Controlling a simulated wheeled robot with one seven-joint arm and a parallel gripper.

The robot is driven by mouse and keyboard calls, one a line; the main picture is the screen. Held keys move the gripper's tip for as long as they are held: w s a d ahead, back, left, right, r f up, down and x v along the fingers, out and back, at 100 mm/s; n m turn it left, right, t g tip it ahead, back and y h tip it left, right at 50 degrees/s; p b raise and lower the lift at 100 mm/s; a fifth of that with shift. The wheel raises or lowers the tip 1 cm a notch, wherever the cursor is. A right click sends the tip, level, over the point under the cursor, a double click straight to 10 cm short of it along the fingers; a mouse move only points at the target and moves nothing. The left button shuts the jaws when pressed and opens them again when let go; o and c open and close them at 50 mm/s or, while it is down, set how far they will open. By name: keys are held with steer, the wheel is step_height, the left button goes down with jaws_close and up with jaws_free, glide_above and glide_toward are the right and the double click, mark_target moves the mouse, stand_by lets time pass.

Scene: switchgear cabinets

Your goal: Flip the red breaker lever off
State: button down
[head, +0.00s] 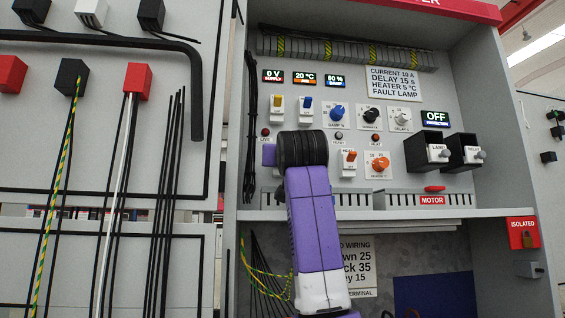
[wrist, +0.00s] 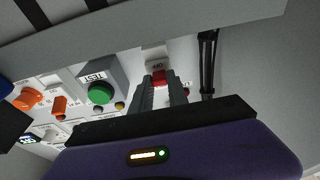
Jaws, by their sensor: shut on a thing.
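The red breaker lever (wrist: 160,76) shows in the wrist view between the tips of my gripper (wrist: 161,86). The two dark fingers are shut on it, and they hide part of it. A pale breaker body (wrist: 157,55) with upside-down lettering, seemingly OFF, lies just beyond the lever. In the head view my purple arm (head: 313,220) reaches up to the left part of the panel. It hides the lever and the fingers there.
A green button (wrist: 101,93) under a TEST label sits beside the fingers in the wrist view, with orange switches farther left. In the head view, knobs, a shelf edge (head: 400,213) and black LAMP and RELAY blocks (head: 428,150) lie right of my arm. Cables hang at left.

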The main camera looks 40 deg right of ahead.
stand_by(0.4)
steer(key=c, duration=1.3)
jaws_free()
steer(key=b+v, duration=0.2)
steer(key=v, duration=0.5)
steer(key=shift+s+a+f+b, duration=0.1)
steer(key=shift+s+a+b, duration=0.15)
steer(key=shift+s+b, duration=0.15)
